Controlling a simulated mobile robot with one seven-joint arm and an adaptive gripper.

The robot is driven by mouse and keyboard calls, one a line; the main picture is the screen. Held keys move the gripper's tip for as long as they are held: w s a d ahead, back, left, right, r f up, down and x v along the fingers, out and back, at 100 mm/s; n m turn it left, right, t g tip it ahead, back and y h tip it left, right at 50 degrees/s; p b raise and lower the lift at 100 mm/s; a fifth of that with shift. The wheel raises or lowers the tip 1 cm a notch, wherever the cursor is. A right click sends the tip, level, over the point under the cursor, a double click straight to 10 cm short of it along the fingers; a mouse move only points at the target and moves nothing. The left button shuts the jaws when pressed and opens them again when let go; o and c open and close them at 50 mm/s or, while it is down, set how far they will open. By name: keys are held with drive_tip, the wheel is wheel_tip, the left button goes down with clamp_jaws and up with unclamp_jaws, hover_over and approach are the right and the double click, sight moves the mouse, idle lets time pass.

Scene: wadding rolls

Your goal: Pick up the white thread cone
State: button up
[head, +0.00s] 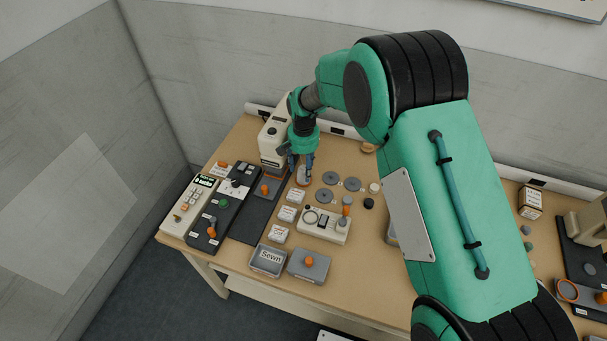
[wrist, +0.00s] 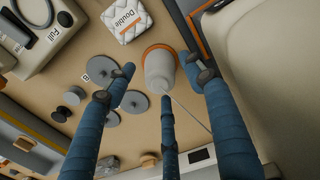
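The white thread cone (wrist: 160,72) shows in the wrist view with an orange rim around its far end. A thin pale thread runs from it toward the lower right. My gripper (wrist: 163,78) has blue fingers spread around the cone: one at left, one at right and one below. Gaps show at left and right; I cannot tell whether the lower finger touches it. In the head view my gripper (head: 301,164) points down at the table beside the cream machine. The cone there (head: 303,177) is small and partly hidden by the fingers.
The cream machine (head: 272,142) stands close on the left. Grey discs (head: 331,177) lie to the right. White quilted packs (head: 288,213) and a cream device (head: 322,225) are nearer the front. A "Sewn" tray (head: 268,261) and grey box (head: 309,266) line the front edge.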

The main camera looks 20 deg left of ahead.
sight(303, 167)
drive_tip(key=c, duration=1.1)
drive_tip(key=shift+o, duration=0.2)
drive_tip(key=shift+r, duration=0.1)
wheel_tip(303, 167, up, 18)
drive_tip(key=p, duration=0.3)
